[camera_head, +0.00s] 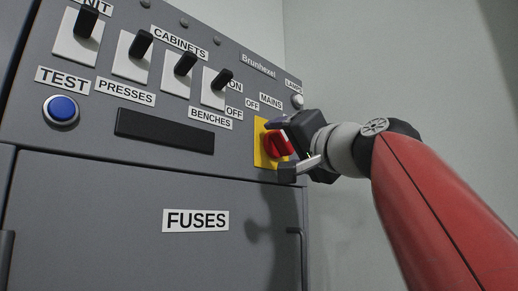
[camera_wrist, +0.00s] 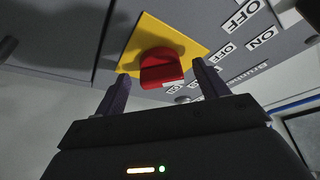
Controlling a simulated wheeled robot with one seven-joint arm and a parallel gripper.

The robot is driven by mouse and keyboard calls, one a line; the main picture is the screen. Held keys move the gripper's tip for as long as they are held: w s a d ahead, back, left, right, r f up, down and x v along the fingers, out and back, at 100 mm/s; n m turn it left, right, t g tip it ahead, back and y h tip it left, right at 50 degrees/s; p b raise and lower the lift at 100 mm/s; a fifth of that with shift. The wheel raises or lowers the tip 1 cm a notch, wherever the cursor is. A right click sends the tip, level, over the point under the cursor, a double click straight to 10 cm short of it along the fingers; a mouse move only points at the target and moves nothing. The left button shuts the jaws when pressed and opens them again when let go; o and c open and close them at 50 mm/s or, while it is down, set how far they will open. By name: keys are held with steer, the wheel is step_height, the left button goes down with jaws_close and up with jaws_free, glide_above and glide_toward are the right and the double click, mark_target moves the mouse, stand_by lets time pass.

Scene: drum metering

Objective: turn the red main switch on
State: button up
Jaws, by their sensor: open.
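The red main switch (camera_head: 278,143) is a rotary knob on a yellow plate (camera_head: 259,153) at the right end of the grey panel, below the MAINS label (camera_head: 271,101). In the wrist view the red knob (camera_wrist: 161,67) shows in front of the yellow plate (camera_wrist: 146,32). My gripper (camera_head: 280,148) is at the knob, with one finger above and one below it in the head view. In the wrist view its fingers (camera_wrist: 161,78) are open, one on each side of the knob, with gaps visible. I cannot tell which setting the knob points to.
Several black toggle switches (camera_head: 185,64) line the panel to the left. A blue TEST button (camera_head: 61,110) is at the far left. A lamp (camera_head: 297,101) sits just above the switch. A door marked FUSES (camera_head: 196,220) with a handle (camera_head: 302,262) is below. Open space lies right.

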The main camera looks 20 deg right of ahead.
steer(key=shift+w, duration=0.15)
steer(key=c, duration=1)
steer(key=shift+r, duration=0.1)
